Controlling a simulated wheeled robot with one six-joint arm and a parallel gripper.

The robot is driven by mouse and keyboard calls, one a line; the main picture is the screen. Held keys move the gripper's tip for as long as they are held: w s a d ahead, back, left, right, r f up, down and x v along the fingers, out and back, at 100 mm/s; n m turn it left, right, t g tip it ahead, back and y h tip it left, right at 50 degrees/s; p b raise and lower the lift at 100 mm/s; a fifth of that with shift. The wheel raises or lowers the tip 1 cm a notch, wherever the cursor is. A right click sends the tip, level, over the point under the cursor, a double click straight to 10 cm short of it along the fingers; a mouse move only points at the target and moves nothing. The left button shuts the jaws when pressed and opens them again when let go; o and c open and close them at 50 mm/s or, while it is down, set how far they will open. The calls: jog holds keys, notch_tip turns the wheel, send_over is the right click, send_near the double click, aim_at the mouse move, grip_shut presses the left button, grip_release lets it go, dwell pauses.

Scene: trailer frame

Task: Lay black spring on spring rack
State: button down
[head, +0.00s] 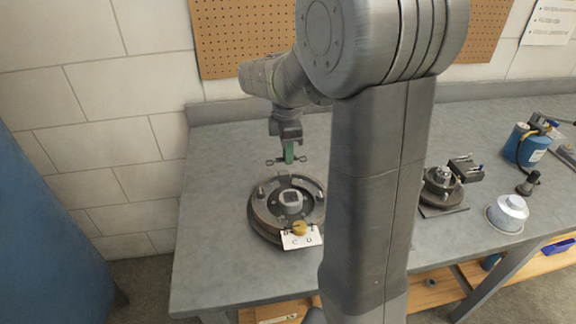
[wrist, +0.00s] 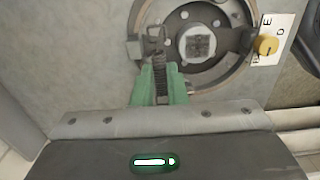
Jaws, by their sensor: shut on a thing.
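My gripper (head: 289,154) has green fingers and is shut on a dark coiled spring, the black spring (wrist: 161,78). In the head view its looped ends stick out on both sides of the fingers, above the bench behind a round drum brake assembly (head: 257,221). In the wrist view the fingers (wrist: 160,84) stand on either side of the coils, and the drum assembly (wrist: 143,20) lies just beyond. I cannot pick out a spring rack in either view; my arm hides part of the bench.
A white lettered card with a brass knob (head: 300,229) is at the drum's front edge. Right of my arm, the grey bench (head: 222,270) holds a dark hub (head: 441,187), a silver domed part (head: 509,213) and a blue canister (head: 524,145). The bench's left part is clear.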

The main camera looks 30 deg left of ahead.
jog(key=shift+r+p, duration=1.35)
jog(key=shift+r, duration=0.75)
jog(key=shift+r, duration=0.1)
